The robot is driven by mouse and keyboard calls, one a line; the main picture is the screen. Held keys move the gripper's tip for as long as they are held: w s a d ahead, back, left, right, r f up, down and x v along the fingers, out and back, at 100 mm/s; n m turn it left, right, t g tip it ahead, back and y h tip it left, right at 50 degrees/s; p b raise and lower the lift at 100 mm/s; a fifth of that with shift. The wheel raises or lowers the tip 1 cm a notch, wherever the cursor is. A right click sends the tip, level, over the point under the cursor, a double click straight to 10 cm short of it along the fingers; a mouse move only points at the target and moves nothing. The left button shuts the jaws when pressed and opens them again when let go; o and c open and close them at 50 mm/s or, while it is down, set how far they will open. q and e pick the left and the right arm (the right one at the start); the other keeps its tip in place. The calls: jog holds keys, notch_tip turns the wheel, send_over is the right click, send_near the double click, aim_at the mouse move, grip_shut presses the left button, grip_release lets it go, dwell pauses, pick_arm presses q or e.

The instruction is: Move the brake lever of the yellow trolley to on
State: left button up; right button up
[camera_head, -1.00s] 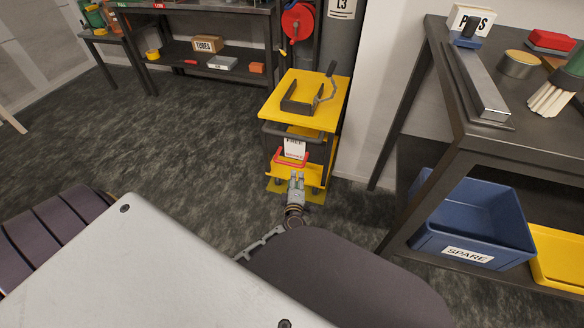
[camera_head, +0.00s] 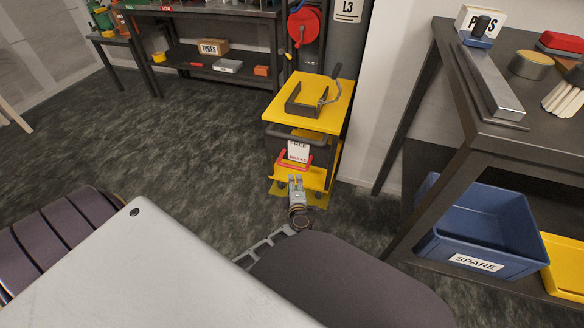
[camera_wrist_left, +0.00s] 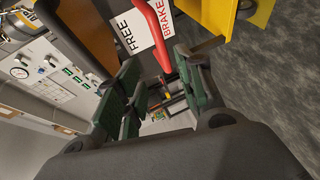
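The yellow trolley (camera_head: 322,111) stands on the floor near the wall. Its brake lever is a red bar (camera_head: 293,165) low on the near side, below a white FREE/BRAKE sign (camera_head: 298,150). In the left wrist view the red lever (camera_wrist_left: 160,35) runs beside the sign (camera_wrist_left: 138,30), whose red part reads BRAKE. My left gripper (camera_head: 296,180) is just in front of and below the lever in the head view. Its fingers (camera_wrist_left: 158,68) are apart, with the lever's end appearing between or just beyond them. I cannot tell if they touch it. My right gripper is not in view.
A dark bench (camera_head: 455,128) stands at the right, with a blue SPARE bin (camera_head: 478,235) and a yellow bin (camera_head: 565,268) below. Another dark bench (camera_head: 205,90) is at the back, near a red reel (camera_head: 303,25). The carpet left of the trolley is clear.

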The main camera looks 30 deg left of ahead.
aim_at(292, 167)
pick_arm(q)
jog(key=shift+b+x, duration=2.85)
jog(key=shift+x, duration=3.55)
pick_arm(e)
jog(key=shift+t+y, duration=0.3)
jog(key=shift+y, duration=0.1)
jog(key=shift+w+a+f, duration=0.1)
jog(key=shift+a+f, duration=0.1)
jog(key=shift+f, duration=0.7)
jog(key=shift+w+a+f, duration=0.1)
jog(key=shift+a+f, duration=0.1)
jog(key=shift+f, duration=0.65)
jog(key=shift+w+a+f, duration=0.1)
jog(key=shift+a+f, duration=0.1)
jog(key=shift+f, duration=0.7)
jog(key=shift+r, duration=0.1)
pick_arm(q)
jog(key=c, duration=0.7)
jog(key=shift+r, duration=0.1)
grip_shut()
